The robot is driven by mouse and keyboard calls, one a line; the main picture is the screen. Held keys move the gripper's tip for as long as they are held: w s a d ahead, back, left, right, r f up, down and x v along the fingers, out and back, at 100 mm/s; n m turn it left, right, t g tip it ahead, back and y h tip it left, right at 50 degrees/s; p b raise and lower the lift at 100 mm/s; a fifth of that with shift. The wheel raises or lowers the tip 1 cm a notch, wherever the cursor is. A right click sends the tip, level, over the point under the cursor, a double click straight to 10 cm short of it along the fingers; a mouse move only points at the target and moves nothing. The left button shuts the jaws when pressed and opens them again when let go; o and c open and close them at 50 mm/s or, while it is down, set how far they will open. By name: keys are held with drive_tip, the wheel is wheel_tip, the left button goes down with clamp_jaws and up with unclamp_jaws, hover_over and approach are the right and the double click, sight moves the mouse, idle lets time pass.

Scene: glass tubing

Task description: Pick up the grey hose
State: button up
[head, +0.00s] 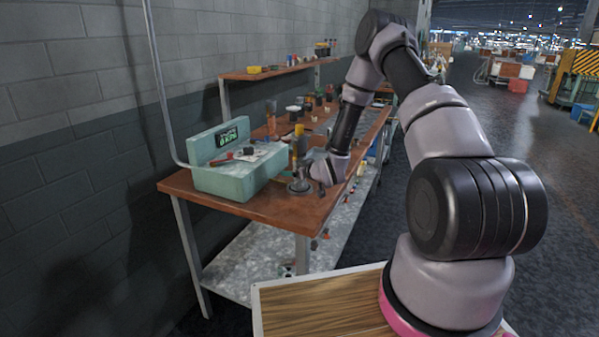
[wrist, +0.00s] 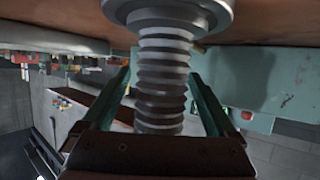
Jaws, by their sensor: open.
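The grey hose (wrist: 163,65) is a ribbed, bellows-like piece with a wide round flange at the top of the wrist view. In that view the table appears above it, so the picture looks inverted. My gripper (wrist: 160,82) is open, with one greenish finger on each side of the hose and a visible gap on both sides. The hose's far end is hidden behind the gripper body. In the head view the hose (head: 299,185) stands near the front of the brown table, mostly hidden by my wrist just right of it.
A pale green box with a display (head: 226,180) stands left of the hose on the table (head: 275,210); its side (wrist: 275,80) fills the right of the wrist view. Bottles and small items crowd the table behind. A raised shelf (head: 270,72) runs along the wall. The front table edge is clear.

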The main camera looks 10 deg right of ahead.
clamp_jaws()
drive_tip(key=shift+r, duration=0.1)
